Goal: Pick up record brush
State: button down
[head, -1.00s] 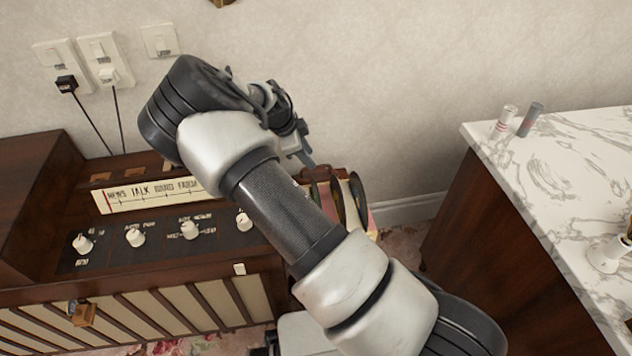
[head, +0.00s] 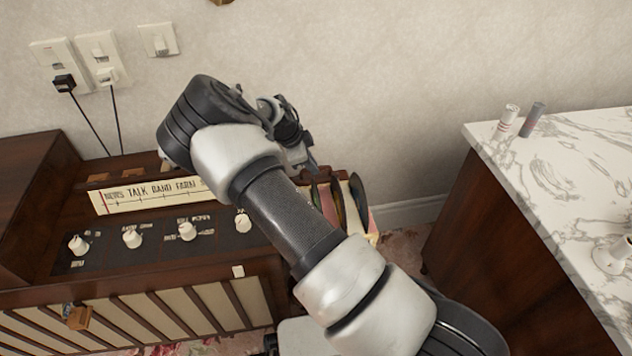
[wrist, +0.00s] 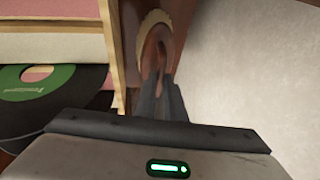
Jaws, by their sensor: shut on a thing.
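My gripper (wrist: 160,88) shows in the wrist view with its two dark fingers close together. They are shut on a brown wooden piece with a tan curved edge, which I take to be the record brush (wrist: 153,45). Its far part runs toward the top of the view, and the fingers cover its near end. In the head view my gripper (head: 306,160) is beside the wall, above the right end of the wooden radio cabinet. The brush cannot be made out there, as my arm hides that spot.
The radio cabinet (head: 150,262) stands at the left. Records (head: 358,200) stand upright at its right end; a green-labelled record (wrist: 42,82) shows in the wrist view. A marble-topped cabinet (head: 575,170) with two small cylinders is at the right. The wall is close behind.

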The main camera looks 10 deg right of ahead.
notch_tip(320, 180, up, 10)
jog(key=p, duration=0.2)
dwell(0.4)
